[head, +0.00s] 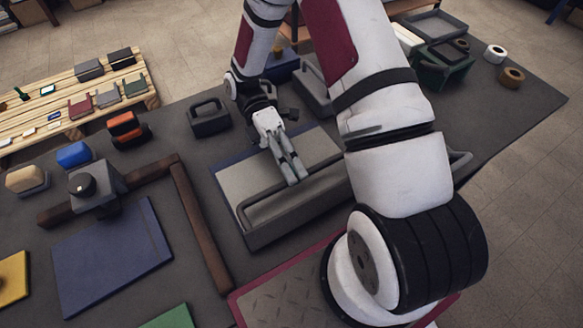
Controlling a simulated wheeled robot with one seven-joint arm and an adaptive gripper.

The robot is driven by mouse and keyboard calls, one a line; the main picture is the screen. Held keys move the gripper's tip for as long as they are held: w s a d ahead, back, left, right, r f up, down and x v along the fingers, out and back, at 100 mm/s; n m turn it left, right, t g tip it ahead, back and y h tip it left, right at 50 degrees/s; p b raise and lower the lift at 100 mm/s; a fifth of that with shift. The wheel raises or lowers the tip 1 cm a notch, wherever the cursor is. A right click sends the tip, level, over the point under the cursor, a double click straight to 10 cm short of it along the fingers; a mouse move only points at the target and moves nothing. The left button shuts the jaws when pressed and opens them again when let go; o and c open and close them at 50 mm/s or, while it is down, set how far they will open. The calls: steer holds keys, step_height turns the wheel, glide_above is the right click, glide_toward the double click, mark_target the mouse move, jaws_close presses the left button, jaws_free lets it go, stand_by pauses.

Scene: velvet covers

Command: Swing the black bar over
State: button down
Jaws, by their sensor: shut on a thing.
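The black bar (264,200) shows as a long dark grey bar lying across a low, wide grey unit (268,232) in the middle of the mat. The unit has a pale flat panel (240,180) behind the bar. My gripper (296,178) reaches down from the back and is shut on the bar near its middle. The fingertips hide a short piece of the bar. My own forearm covers the right end of the unit.
A dark handled block (208,117) stands behind left, with an orange-and-black item (127,128) further left. A brown L-shaped rail (199,225) and a blue panel (111,255) lie at left. A red-edged plate (285,290) is in front.

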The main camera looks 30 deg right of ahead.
steer(key=shift+s, duration=0.15)
steer(key=c, duration=1.6)
jaws_free()
steer(key=v, duration=1.2)
